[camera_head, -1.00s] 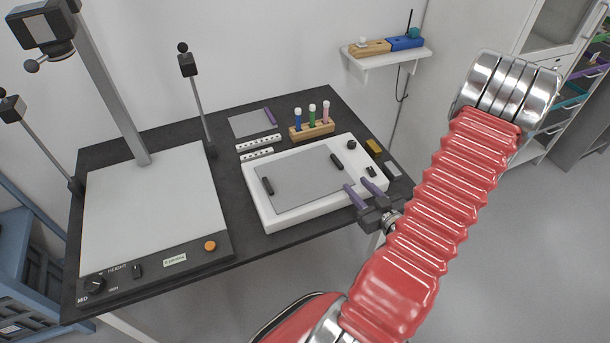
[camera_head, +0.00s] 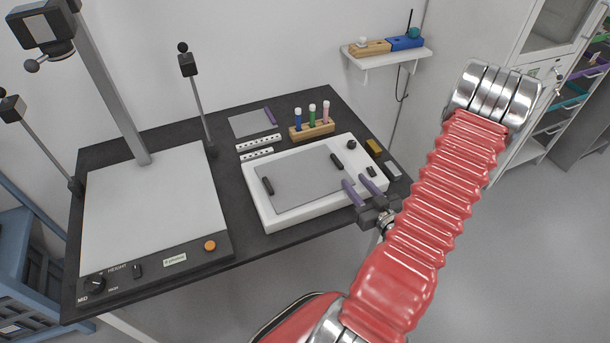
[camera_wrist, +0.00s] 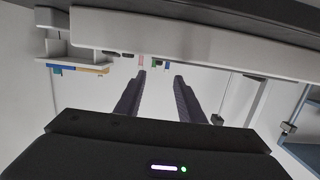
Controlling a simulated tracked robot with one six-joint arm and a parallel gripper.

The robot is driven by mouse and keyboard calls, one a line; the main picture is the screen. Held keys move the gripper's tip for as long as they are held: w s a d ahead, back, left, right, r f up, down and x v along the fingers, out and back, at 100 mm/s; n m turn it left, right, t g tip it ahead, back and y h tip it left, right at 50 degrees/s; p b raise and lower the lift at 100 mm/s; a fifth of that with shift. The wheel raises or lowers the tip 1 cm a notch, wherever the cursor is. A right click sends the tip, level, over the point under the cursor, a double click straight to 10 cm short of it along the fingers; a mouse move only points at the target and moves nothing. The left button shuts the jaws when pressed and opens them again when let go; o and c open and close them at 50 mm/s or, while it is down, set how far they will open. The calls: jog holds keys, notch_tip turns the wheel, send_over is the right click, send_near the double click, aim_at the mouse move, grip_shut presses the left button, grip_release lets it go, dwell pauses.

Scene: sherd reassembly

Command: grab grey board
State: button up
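A grey board (camera_head: 300,178) with two black handle-like pieces lies flat on a thick white slab (camera_head: 283,217) on the dark table. My gripper (camera_head: 354,181) is at the right front edge of the slab, to the right of the board. Its two purple-grey fingers point toward the board and are apart, with nothing between them. The board's surface is not clear in the wrist view. In the head view the fingers overlap the slab's edge; I cannot tell whether they touch it.
A smaller grey sheet (camera_head: 249,123) with a purple stick lies behind. A wooden rack (camera_head: 311,131) holds three coloured tubes. A copy stand with a pale base (camera_head: 150,215) fills the table's left. Small blocks (camera_head: 374,147) lie right of the slab. A wall shelf (camera_head: 388,58) hangs behind.

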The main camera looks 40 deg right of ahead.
aim_at(340, 163)
jog(key=shift+x, duration=2.55)
jog(key=shift+w, duration=0.1)
jog(key=shift+x, duration=2.55)
jog(key=shift+d, duration=0.2)
grip_shut()
